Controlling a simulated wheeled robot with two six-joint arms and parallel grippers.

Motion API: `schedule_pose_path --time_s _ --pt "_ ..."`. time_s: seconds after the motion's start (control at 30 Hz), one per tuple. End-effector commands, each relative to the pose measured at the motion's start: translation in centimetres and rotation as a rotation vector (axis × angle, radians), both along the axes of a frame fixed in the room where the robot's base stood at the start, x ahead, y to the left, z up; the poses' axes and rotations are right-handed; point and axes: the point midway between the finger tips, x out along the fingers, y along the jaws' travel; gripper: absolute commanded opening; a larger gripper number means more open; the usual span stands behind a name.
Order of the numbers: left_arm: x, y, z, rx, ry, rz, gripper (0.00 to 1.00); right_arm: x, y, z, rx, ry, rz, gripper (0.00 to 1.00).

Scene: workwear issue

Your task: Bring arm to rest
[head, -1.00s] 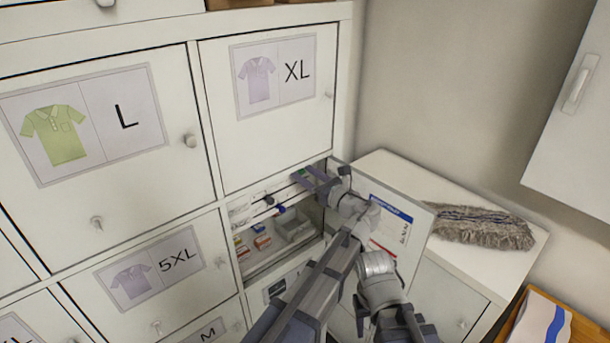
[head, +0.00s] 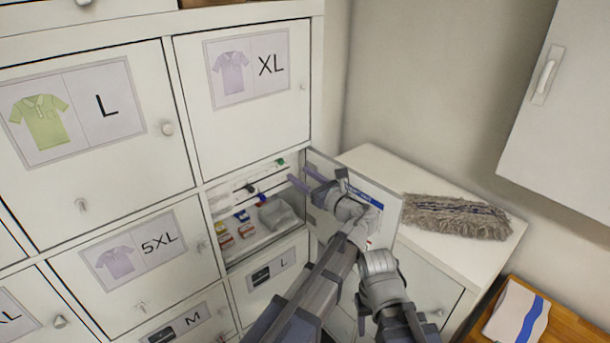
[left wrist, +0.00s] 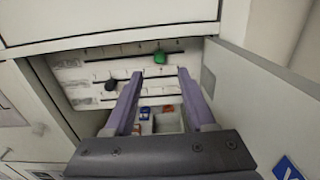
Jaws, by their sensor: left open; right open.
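My left gripper (head: 297,173) is open, its two purple fingers spread with nothing between them. It is at the mouth of an open cabinet compartment (head: 232,266), beside the inner face of the open door (head: 392,208). In the left wrist view the fingers (left wrist: 160,73) point into the compartment and are apart. Behind them is a white back panel (left wrist: 135,62) with a green item (left wrist: 160,57) and a dark item (left wrist: 110,85) on it. My right gripper does not show.
Small boxes (head: 226,242) and a grey bin (head: 276,214) sit in the compartment. Closed doors marked L (head: 150,165), XL (head: 245,135) and 5XL (head: 175,270) surround it. A mop head (head: 455,217) lies on a white low cabinet (head: 375,165) at right. A wall cabinet (head: 570,130) hangs upper right.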

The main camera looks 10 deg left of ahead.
Motion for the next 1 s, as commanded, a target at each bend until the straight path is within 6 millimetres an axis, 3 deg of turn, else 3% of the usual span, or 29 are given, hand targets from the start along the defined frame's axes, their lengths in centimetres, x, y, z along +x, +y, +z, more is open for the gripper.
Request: schedule_pose_path --time_s 0.27,0.37,0.47,0.6,0.67,0.8,1.0 --pt "0.0 0.1 0.0 -0.003 -0.001 0.002 0.56 0.0 0.0 0.0 0.0 0.0 0.0 0.5" --pt "-0.6 1.0 -0.9 -0.069 -0.02 0.02 0.56 0.0 0.0 0.0 0.0 0.0 0.0 0.5" --pt "-2.3 3.1 -3.6 -0.264 -0.083 0.083 0.56 0.0 0.0 0.0 0.0 0.0 0.0 0.5" --pt "-6.2 6.2 -9.6 -0.686 -0.244 0.277 0.56 0.0 0.0 0.0 0.0 0.0 0.0 0.5" --pt "-8.2 6.8 -12.1 -0.865 -0.322 0.389 0.56 0.0 0.0 0.0 0.0 0.0 0.0 0.5" --pt "-12.6 6.5 -17.1 -1.232 -0.505 0.699 0.56 0.0 0.0 0.0 0.0 0.0 0.0 0.5" --pt "-16.9 4.0 -20.7 -1.546 -0.699 1.117 0.56 0.0 0.0 0.0 0.0 0.0 0.0 0.5"
